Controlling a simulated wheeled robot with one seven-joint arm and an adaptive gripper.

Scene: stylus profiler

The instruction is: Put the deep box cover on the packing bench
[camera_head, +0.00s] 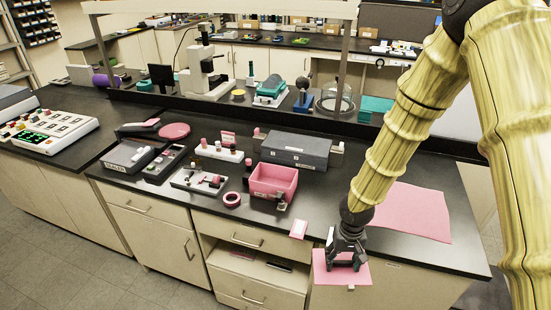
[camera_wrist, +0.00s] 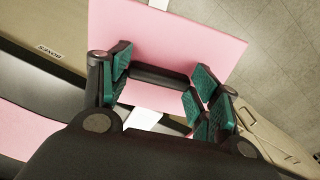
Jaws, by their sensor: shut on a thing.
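The cover is a flat pink panel (camera_head: 325,262), held level beyond the bench's front edge, in front of the cabinet fronts. In the wrist view the pink panel (camera_wrist: 200,38) lies beneath my fingers, with a dark bar (camera_wrist: 160,77) across between them. My gripper (camera_head: 346,262) points down and is shut on the cover, seemingly by that bar; its green-padded fingers (camera_wrist: 163,88) stand at both ends of it. The black-topped bench (camera_head: 325,192) runs behind the cover. Which stretch is the packing bench is not clearly marked.
A pink sheet (camera_head: 415,212) lies flat on the bench's right part, with bare black top around it.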

